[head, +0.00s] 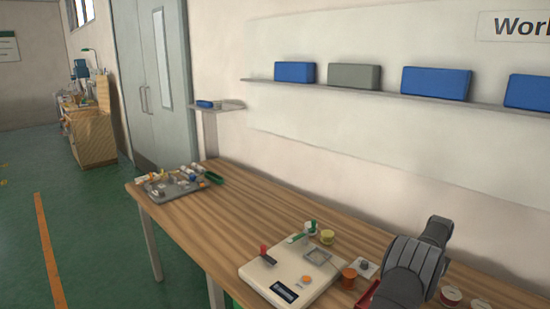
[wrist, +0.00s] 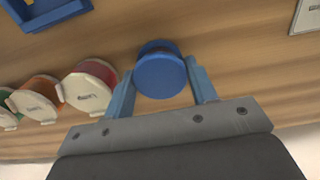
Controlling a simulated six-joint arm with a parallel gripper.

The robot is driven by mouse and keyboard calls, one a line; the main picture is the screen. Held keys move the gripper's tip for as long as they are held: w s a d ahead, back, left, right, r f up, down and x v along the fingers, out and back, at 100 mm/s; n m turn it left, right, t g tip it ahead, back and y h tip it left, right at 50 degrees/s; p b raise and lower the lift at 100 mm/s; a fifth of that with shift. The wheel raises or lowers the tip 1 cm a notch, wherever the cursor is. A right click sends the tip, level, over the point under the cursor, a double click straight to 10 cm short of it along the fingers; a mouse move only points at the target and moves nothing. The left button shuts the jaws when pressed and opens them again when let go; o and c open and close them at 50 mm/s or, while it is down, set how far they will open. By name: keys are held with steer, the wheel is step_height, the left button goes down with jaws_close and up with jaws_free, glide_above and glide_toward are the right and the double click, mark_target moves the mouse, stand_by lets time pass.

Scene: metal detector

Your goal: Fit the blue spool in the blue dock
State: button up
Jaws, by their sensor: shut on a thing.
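In the wrist view, the blue spool (wrist: 160,75) sits between the two blue fingers of my gripper (wrist: 159,68), its round flat face toward the camera. My gripper is shut on it. The wooden tabletop shows behind it; I cannot tell whether the spool touches the table. A blue square frame with a dark inside, which looks like the blue dock (wrist: 62,14), is at the upper left, apart from the spool and cut off by the picture edge. In the head view my arm hides the area around my gripper, and neither spool nor dock can be made out there.
Left of the spool in the wrist view stand a red spool (wrist: 90,88), an orange spool (wrist: 35,97) and a green one (wrist: 6,110), close together. A pale box (wrist: 308,15) is at the upper right. The head view shows a white device (head: 290,277) and a cluttered tray (head: 172,188).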

steer(key=shift+r, duration=2.2)
steer(key=w+a+r+n, duration=0.1)
steer(key=w+a+r, duration=0.15)
steer(key=a, duration=0.95)
steer(key=w+a+r+n, duration=0.2)
steer(key=w+a, duration=0.2)
steer(key=a, duration=0.9)
steer(key=s+a+r+n, duration=0.1)
steer(key=s+a, duration=0.2)
steer(key=a, duration=0.6)
steer(key=s+a+r+n, duration=0.1)
steer(key=s+a, duration=0.1)
steer(key=a, duration=0.6)
steer(key=s+d+f+m, duration=0.2)
steer(key=s+d, duration=0.4)
steer(key=d, duration=0.7)
steer(key=s+d+f+m, duration=0.1)
steer(key=s+d, duration=0.4)
steer(key=d, duration=0.9)
steer(key=s+d+f+m, duration=0.2)
steer(key=s+d, duration=0.4)
steer(key=d, duration=0.7)
steer(key=shift+w+d+f, duration=0.1)
steer(key=shift+w+f, duration=0.05)
steer(key=shift+f, duration=2.05)
